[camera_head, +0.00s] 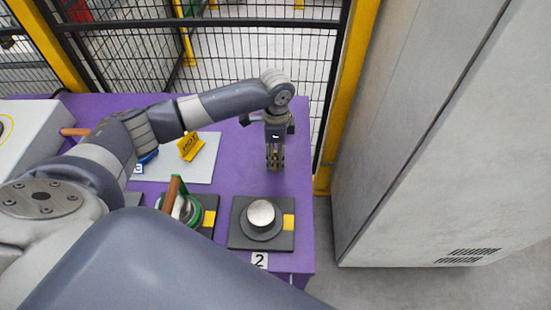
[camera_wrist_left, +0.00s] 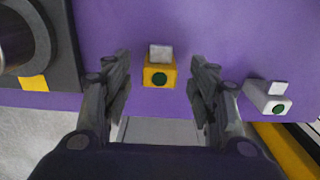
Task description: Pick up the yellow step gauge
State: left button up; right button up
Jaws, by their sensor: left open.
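The yellow step gauge (camera_wrist_left: 160,76) is a small yellow block with a pale grey step on top and a dark green round spot on its face. In the left wrist view it shows between the two open fingers of my left gripper (camera_head: 275,162), apart from both. In the head view the gripper points down over the right part of the purple table, and its fingers largely hide the gauge. I cannot tell how far the fingertips are above the table. My right gripper is not in view.
A similar white gauge (camera_wrist_left: 270,102) stands to the right in the wrist view. A dark pad (camera_head: 283,240) with a metal disc (camera_head: 261,213) lies nearer me on the purple table (camera_head: 235,165). A yellow sign (camera_head: 190,146) stands on a grey plate. A mesh fence (camera_head: 255,50) borders the back.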

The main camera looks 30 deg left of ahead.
aim_at(276, 155)
pick_arm(q)
notch_tip(276, 155, down, 4)
jog(key=shift+r+p, duration=0.25)
jog(key=shift+p, duration=0.05)
jog(key=shift+f, duration=0.15)
jog(key=c, duration=1.2)
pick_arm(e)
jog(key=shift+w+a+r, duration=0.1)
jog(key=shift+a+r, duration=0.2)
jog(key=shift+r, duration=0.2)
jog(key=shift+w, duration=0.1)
